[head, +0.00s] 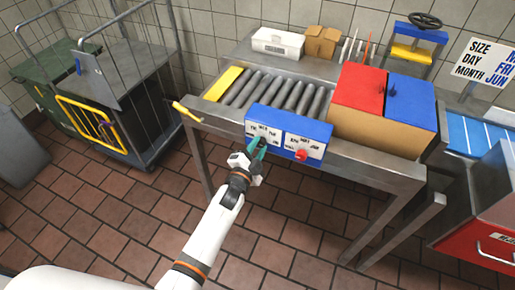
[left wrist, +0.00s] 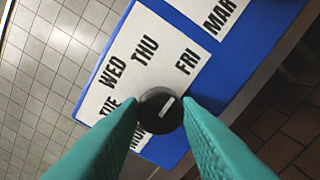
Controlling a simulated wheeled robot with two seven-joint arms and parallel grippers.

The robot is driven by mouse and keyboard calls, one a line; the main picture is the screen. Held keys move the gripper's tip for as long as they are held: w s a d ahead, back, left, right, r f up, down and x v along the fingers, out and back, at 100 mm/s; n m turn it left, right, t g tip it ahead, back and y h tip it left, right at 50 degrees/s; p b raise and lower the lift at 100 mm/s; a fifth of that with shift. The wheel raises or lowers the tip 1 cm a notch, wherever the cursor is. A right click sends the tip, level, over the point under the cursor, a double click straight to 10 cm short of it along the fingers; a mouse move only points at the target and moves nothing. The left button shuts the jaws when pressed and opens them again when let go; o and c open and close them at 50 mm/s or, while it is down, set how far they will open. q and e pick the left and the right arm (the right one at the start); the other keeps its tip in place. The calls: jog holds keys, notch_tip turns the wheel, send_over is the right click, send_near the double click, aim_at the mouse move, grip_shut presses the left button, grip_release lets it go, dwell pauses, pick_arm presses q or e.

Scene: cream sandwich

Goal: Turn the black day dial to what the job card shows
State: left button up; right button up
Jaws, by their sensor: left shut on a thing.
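The black day dial (left wrist: 157,112) is on a white label plate on the blue panel box (head: 290,120). Day names WED, THU and FRI curve around it, with TUE and MON partly covered. The dial's white mark points up-right in the left wrist view, roughly toward FRI (left wrist: 187,62). My left gripper (head: 256,147) is shut on the dial, with a teal finger on each side of it; it also shows in the left wrist view (left wrist: 162,103). The job card (head: 484,64) at the right reads SIZE, DAY and MONTH; its blue entries look like FRI and JUN, partly cut off.
A red dial (head: 302,154) with month names sits right of the day dial. The panel is on the front of a metal roller table (head: 225,118). A box with red and blue lids (head: 375,130) stands at the right. A wire cart (head: 120,120) is at the left.

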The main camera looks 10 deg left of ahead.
pick_arm(q)
jog(key=shift+f, duration=0.1)
dwell(0.3)
jog(key=o, duration=1)
jog(key=shift+c, duration=0.2)
jog(key=shift+s, duration=0.15)
jog(key=b+v, duration=0.1)
jog(key=v, duration=1.1)
